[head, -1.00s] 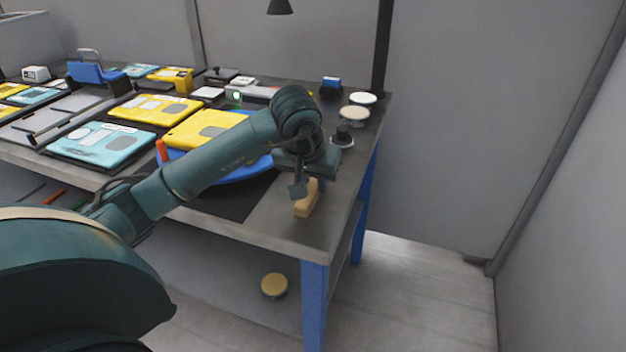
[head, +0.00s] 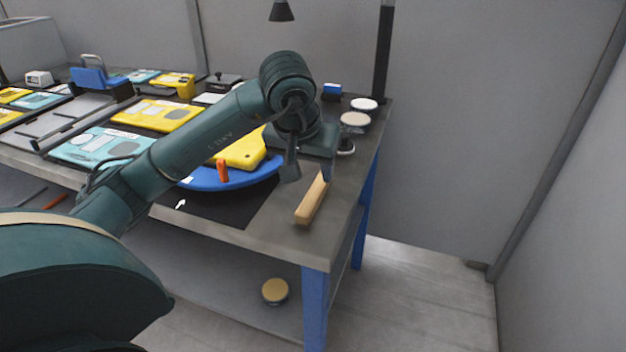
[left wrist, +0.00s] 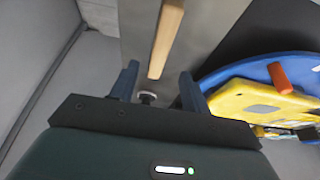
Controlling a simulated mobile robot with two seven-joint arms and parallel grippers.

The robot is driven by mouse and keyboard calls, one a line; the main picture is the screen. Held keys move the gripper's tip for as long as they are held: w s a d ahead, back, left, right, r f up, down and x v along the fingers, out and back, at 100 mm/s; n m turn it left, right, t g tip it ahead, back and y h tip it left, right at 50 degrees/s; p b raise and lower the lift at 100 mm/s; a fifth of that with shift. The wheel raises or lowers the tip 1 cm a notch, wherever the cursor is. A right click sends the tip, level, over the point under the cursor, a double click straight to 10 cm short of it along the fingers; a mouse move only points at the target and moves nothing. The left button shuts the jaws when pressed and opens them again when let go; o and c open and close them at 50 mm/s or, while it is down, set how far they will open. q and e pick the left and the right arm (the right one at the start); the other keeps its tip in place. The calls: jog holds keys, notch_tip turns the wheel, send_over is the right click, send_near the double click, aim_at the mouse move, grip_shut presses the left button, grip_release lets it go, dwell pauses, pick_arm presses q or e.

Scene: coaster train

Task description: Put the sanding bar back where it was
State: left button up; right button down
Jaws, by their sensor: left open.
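The sanding bar, a light wooden bar (head: 312,200), lies on the grey table top near its front right corner. It also shows in the left wrist view (left wrist: 166,38), at the top middle. My left gripper (head: 309,170) is open and empty above the far end of the bar. In the left wrist view its two dark blue fingers (left wrist: 158,88) stand apart, with the bar ahead of their tips and no contact visible. My right gripper is not in view.
A blue round plate (head: 205,181) with an orange peg (head: 222,171) and a yellow case (head: 243,150) sits left of the bar, on a black mat (head: 225,207). Round pads (head: 355,120) stand at the back right. The table's right edge is close to the bar.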

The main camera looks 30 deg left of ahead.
pick_arm(q)
jog(key=v, duration=0.5)
jog(key=shift+r, duration=0.1)
dwell(0.4)
